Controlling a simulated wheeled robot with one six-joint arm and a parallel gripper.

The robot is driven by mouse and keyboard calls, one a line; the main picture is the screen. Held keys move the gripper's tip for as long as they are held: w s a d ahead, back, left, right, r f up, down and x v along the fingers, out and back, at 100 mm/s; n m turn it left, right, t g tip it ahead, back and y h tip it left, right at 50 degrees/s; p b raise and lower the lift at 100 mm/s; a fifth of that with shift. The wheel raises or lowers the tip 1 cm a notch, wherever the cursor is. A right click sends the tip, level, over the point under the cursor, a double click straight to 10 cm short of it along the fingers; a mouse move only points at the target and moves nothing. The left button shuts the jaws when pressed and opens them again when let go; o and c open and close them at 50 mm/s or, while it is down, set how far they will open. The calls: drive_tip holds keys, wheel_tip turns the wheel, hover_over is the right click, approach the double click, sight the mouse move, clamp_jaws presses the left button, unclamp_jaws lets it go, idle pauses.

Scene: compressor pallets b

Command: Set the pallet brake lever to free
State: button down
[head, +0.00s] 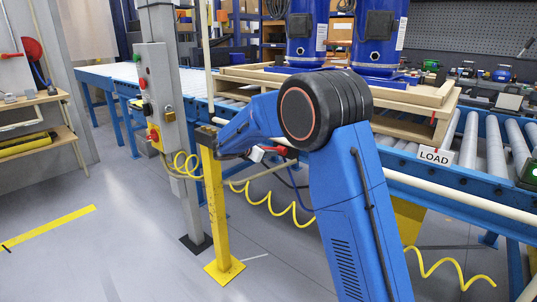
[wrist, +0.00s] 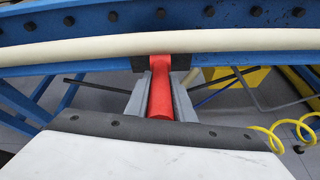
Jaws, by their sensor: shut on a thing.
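The red brake lever (wrist: 161,98) shows in the wrist view, below the pale rail of the blue conveyor frame. Its far end meets a dark block (wrist: 166,63) at the rail. My gripper (wrist: 160,88) is shut on the lever, with a grey finger on each side of it. In the head view a red piece (head: 281,150) shows beside my blue arm, at the conveyor's near side; my arm hides most of the gripper there. I cannot read the lever's setting.
A wooden pallet (head: 442,100) with blue compressors (head: 375,55) stands on the roller conveyor. A LOAD sign (head: 435,156) hangs on the conveyor's near side. A yellow post (head: 214,215) and a grey control post (head: 158,90) stand left of my arm. Yellow coiled hose (head: 265,200) hangs below.

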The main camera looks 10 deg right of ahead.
drive_tip(key=shift+r, duration=0.1)
drive_tip(key=c, duration=1.5)
unclamp_jaws()
drive_tip(key=shift+c, duration=0.2)
drive_tip(key=shift+a, duration=0.1)
drive_tip(key=v, duration=1.7)
drive_tip(key=shift+r, duration=0.2)
drive_tip(key=shift+s, duration=0.1)
